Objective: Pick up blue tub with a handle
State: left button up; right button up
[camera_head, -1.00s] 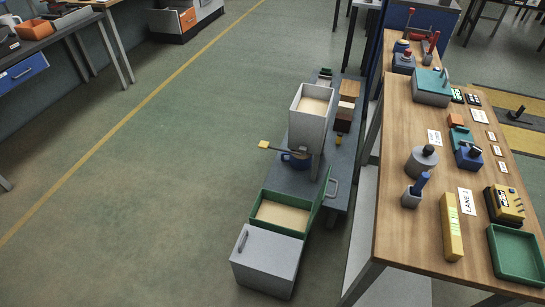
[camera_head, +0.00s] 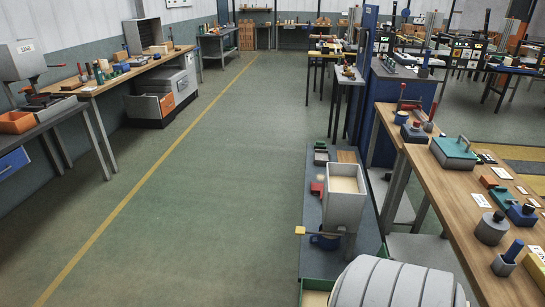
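A small blue tub (camera_head: 325,242), cup-like, stands on the low dark grey bench just below a pale grey hopper (camera_head: 345,205). The hopper and a bar with a yellow end (camera_head: 301,230) hide part of it, and its handle cannot be made out clearly. A white ribbed rounded part, seemingly my own arm, fills the bottom right of the view. Neither of my grippers shows.
The low bench (camera_head: 312,262) also carries a red block (camera_head: 317,190). A green-rimmed box (camera_head: 314,285) shows at the bottom edge. A wooden workbench (camera_head: 455,190) with tools runs along the right. The green floor to the left is clear.

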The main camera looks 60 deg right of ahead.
aim_at(329, 243)
jog(key=i+j, duration=0.15)
jog(key=i, duration=0.25)
jog(key=i+j, duration=0.1)
jog(key=i, duration=0.3)
jog(key=i+z, duration=0.3)
jog(key=z, duration=0.2)
jog(key=i+z, duration=0.45)
jog(key=i+j+z, duration=0.15)
jog(key=z, duration=0.35)
